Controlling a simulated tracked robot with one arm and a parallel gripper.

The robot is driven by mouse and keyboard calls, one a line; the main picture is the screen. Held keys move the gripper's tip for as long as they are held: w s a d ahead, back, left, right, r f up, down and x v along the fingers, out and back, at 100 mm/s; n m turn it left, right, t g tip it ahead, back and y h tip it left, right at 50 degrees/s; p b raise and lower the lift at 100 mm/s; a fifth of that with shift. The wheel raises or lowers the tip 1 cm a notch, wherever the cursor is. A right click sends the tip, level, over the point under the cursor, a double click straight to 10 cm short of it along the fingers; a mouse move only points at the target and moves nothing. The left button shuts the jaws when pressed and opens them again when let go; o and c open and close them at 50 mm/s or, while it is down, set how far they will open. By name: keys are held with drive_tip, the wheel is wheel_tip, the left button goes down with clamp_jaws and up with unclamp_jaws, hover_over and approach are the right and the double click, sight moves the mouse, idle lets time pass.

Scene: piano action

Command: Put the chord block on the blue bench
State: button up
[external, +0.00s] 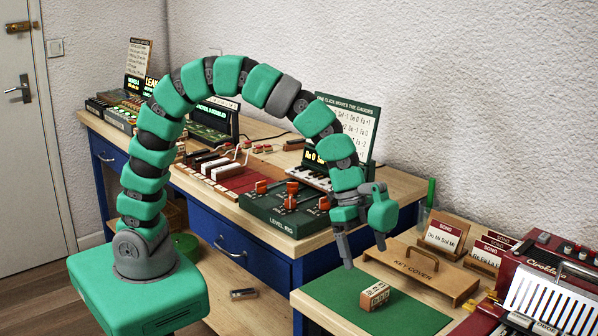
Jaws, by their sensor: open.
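A small brown block with pale lettered faces (374,294), which looks like the chord block, rests on a green mat (330,293) on the front right table. Its lettering is too small to read surely. My gripper (365,257) is open and points down, just above the block and slightly to its left. Nothing is between its fingers. The blue bench (270,262), with a wooden top and blue drawers, runs from the back left to the middle.
A green level rig with levers (290,208) and a sign board (352,125) stand at the bench's near end. A wooden key cover (420,268), song cards (441,236) and a red accordion (550,285) lie right of the mat. Other devices crowd the bench.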

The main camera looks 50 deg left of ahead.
sight(372, 284)
drive_tip(key=b+x, duration=0.1)
drive_tip(key=x, duration=0.6)
drive_tip(key=b+x, duration=0.1)
drive_tip(key=x, duration=0.3)
drive_tip(key=shift+w+a+f, duration=0.1)
drive_tip(key=shift+w+a, duration=0.05)
drive_tip(key=shift+w, duration=0.25)
drive_tip(key=c, duration=1.1)
drive_tip(key=shift+c, duration=0.2)
